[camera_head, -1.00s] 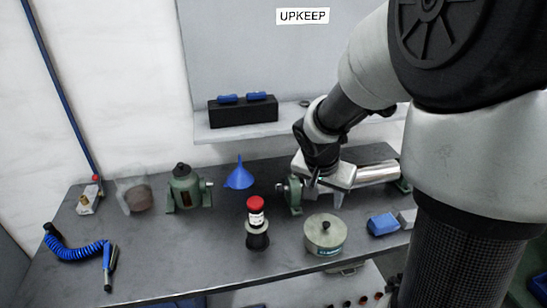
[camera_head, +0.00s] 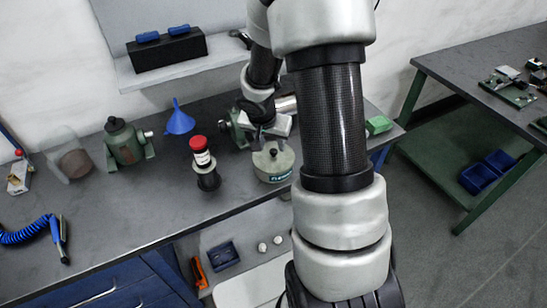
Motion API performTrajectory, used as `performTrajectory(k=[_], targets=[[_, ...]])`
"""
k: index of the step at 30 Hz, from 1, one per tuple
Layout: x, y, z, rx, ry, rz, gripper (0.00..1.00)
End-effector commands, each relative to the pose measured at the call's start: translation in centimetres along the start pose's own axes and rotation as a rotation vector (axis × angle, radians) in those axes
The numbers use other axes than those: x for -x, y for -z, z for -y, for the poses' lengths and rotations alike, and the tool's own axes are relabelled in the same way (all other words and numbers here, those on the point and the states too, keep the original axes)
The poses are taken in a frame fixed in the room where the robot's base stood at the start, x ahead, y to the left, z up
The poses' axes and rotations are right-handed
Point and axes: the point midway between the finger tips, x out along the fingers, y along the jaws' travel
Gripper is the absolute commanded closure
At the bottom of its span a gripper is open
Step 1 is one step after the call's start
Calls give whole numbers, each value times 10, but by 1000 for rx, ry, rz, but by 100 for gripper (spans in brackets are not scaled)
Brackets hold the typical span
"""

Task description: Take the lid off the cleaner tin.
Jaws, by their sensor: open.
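The cleaner tin (camera_head: 275,176) is a squat, round, beige-grey tin with a teal label. It stands upright on the dark bench near the front edge. Its lid (camera_head: 265,158) is on top and has a small dark knob (camera_head: 273,152) in the middle. My gripper (camera_head: 271,141) is open, pointing down just above the lid, around or close to the knob. I cannot tell whether the fingers touch it. Part of the lid's far side is hidden by the gripper.
A blue funnel (camera_head: 180,122) and a green machine (camera_head: 124,145) stand further left. A green block (camera_head: 379,125) lies to the right, past my arm. A shelf (camera_head: 190,66) is behind.

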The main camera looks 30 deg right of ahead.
Motion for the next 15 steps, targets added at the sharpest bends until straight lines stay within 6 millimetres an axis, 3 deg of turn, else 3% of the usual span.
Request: performTrajectory(k=[7, 15], targets=[[-38, -3, -1, 2, -2, 2, 60], [-42, -2, -1, 0, 0, 0, 60]])
